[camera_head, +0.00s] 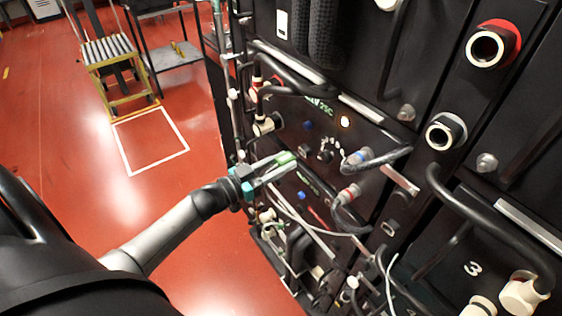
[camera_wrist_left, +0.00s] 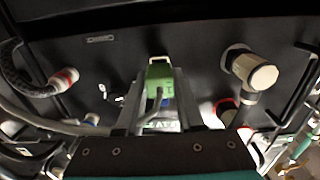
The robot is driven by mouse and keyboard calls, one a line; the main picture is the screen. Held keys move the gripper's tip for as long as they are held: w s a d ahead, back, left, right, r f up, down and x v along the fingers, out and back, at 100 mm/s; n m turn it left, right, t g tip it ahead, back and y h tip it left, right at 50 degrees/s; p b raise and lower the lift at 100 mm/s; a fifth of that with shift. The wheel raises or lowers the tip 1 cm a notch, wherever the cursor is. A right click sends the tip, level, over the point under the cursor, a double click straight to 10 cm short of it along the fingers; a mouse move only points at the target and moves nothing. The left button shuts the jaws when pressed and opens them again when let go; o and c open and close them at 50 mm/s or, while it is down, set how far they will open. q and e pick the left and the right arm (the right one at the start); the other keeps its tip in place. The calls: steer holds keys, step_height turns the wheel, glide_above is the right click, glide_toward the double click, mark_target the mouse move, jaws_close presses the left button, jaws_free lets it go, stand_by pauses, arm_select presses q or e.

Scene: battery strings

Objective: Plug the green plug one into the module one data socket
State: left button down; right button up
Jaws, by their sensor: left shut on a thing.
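My left gripper (camera_head: 276,168) is shut on the green plug (camera_head: 284,158), in front of the black battery panel. In the left wrist view the green plug (camera_wrist_left: 159,74) sticks out between the fingers of my left gripper (camera_wrist_left: 165,108), with a grey cable on it. Its front end is close to the dark panel face; I cannot tell whether it touches. A small dark socket (camera_head: 304,150) and a round black fitting (camera_head: 328,150) are on the panel just right of the plug tip. I cannot tell which one is the data socket. My right gripper is not in view.
Blue-ringed (camera_head: 358,157) and red-ringed (camera_head: 348,194) cable plugs sit right of the gripper. A cream connector (camera_head: 267,125) stands out at the left; another connector (camera_wrist_left: 255,72) shows in the wrist view. Loose cables hang below. The red floor (camera_head: 90,185) is open at the left.

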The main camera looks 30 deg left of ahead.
mark_target(292, 158)
arm_select(q)
steer(key=shift+x, duration=1.5)
stand_by(0.3)
steer(key=shift+c, duration=2.2)
jaws_free()
steer(key=shift+w+d, duration=0.1)
steer(key=v, duration=1.5)
steer(key=shift+c, duration=0.4)
